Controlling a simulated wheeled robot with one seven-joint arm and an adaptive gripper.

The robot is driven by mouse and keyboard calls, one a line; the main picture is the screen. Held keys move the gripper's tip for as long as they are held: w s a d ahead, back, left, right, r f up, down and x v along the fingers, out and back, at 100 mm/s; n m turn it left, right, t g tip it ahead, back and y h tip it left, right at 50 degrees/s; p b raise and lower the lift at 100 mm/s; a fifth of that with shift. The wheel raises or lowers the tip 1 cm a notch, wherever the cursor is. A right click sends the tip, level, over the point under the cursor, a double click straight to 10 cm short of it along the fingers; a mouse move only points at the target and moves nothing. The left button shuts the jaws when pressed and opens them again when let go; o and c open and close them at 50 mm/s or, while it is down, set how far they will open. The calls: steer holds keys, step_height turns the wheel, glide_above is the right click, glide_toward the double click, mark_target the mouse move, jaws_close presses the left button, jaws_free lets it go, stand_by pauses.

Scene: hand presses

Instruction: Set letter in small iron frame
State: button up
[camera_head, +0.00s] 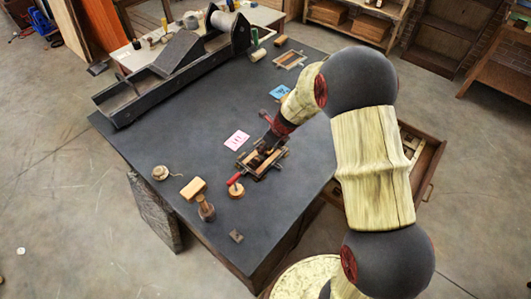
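My gripper (268,143) points down at a small rectangular frame (246,163) with brownish sides, near the middle of the dark table. The fingertips are at or just above the frame's inside; contact, finger opening and anything between them are too small and hidden to tell. A similar small frame (290,60) lies farther back on the table. I cannot make out a single letter piece. A pink card (237,140) with dark marks lies just left of the near frame. A blue card (281,92) lies behind my arm.
A red-handled roller (235,181) and a wooden-handled tool (194,189) stand left of the frame, with a string coil (160,173). A small metal piece (236,236) lies near the front edge. A long dark press (170,72) fills the back left. An open drawer (433,158) juts out at right.

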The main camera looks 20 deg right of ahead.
step_height(320, 180, down, 3)
steer(key=shift+r+b, duration=0.15)
steer(key=shift+b, duration=0.2)
steer(key=shift+s, duration=0.15)
